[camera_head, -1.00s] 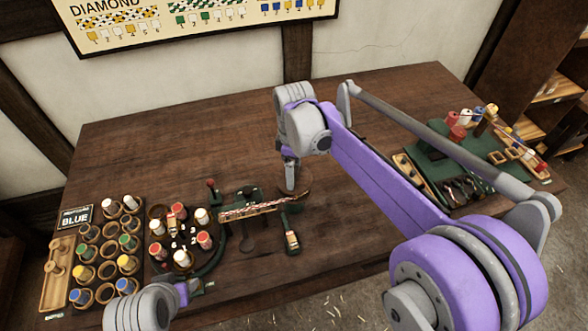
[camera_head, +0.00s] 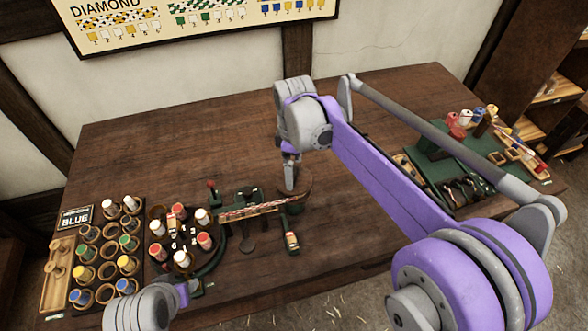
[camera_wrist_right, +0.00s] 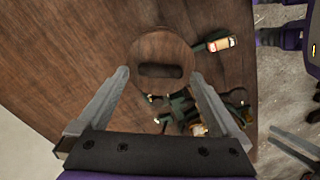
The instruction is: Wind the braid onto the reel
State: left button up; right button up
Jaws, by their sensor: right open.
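The red-and-white braid (camera_head: 250,209) runs from the green braiding stand toward the reel. My right gripper (camera_head: 289,182) is over the reel; in the wrist view its open fingers (camera_wrist_right: 160,76) stand on either side of the disc. Whether they touch it I cannot tell. My left gripper (camera_head: 185,292) is low at the front left, and its fingers are unclear.
A round stand with several bobbins (camera_head: 183,240) is left of the braid. A rack of colored bobbins (camera_head: 105,250) stands farther left. A small bottle-like item (camera_head: 291,241) lies in front of the reel. The back middle is clear.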

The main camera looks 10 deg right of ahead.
notch_tip(320, 180, up, 9)
jog(key=shift+r, duration=0.2)
dwell(0.5)
jog(key=s+d+f+m+t, duration=0.2)
jog(key=s+f+m, duration=0.4)
jog(key=s, duration=0.4)
jog(key=s+d+f+m+t, duration=0.3)
jog(key=s+f+m, duration=0.3)
jog(key=s+f, duration=0.2)
jog(key=s, duration=0.2)
jog(key=shift+s+f, duration=0.3)
jog(key=shift+s, duration=0.1)
